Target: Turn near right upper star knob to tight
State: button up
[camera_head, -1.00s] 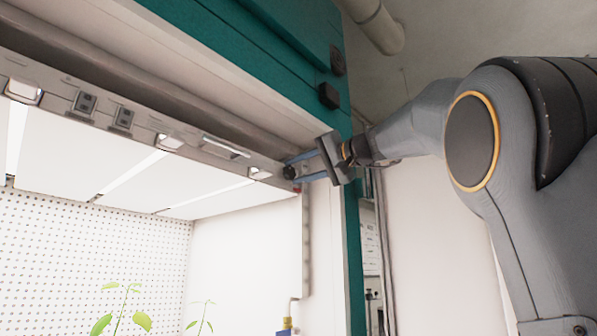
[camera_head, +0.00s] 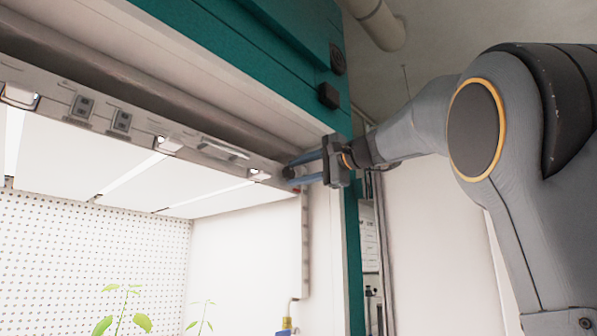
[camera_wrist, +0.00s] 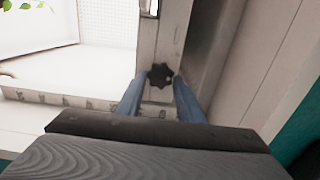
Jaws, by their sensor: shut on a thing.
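The near right upper star knob (camera_wrist: 160,75) is a dark, lobed knob on the pale upper rail, seen in the wrist view between my two blue fingertips. My gripper (camera_wrist: 160,86) is shut on it, one finger on each side. In the head view my gripper (camera_head: 291,172) reaches in from the right to the right end of the light rail (camera_head: 225,154). There the knob is mostly hidden by the fingers. The knob's tightness cannot be told from these frames.
The teal chamber frame (camera_head: 235,50) runs above and to the right of my gripper. A dark block (camera_head: 328,95) sticks out on it close above. White light panels (camera_head: 90,165) hang left of the rail. Green plants (camera_head: 122,310) stand below inside the chamber.

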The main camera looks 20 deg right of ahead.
jog(key=shift+f, duration=0.1)
dwell(0.3)
jog(key=o, duration=1.1)
jog(key=shift+c, duration=0.2)
jog(key=b+v, duration=0.3)
jog(key=v, duration=0.4)
jog(key=shift+s, duration=0.2)
jog(key=shift+d, duration=0.15)
